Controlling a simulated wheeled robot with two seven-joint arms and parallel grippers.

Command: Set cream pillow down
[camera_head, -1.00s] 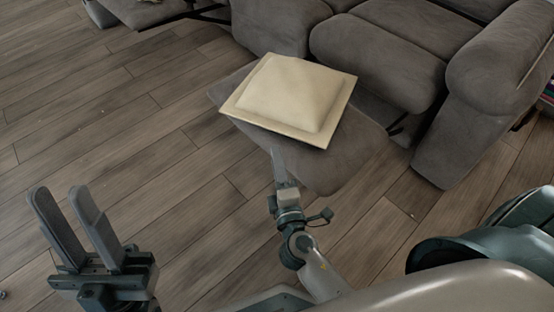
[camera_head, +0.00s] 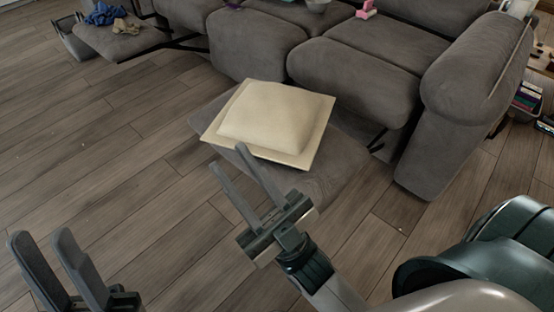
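The cream pillow (camera_head: 268,117) lies flat on the extended grey footrest (camera_head: 335,165) of the sofa, in the middle of the head view. My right gripper (camera_head: 228,156) is open, its two fingers apart and pointing at the pillow's near edge. Nothing shows between those fingers. One fingertip overlaps the pillow's near edge in the picture; I cannot tell whether it touches. My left gripper (camera_head: 38,236) is open and empty at the lower left, over the floor and well away from the pillow.
The grey sofa (camera_head: 360,75) stands behind the footrest, its armrest at the right. Another footrest (camera_head: 120,40) at the upper left bears a blue cloth (camera_head: 104,14) and a tan item. A pink object (camera_head: 366,9) sits on the sofa. The wooden floor (camera_head: 110,150) at left is clear.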

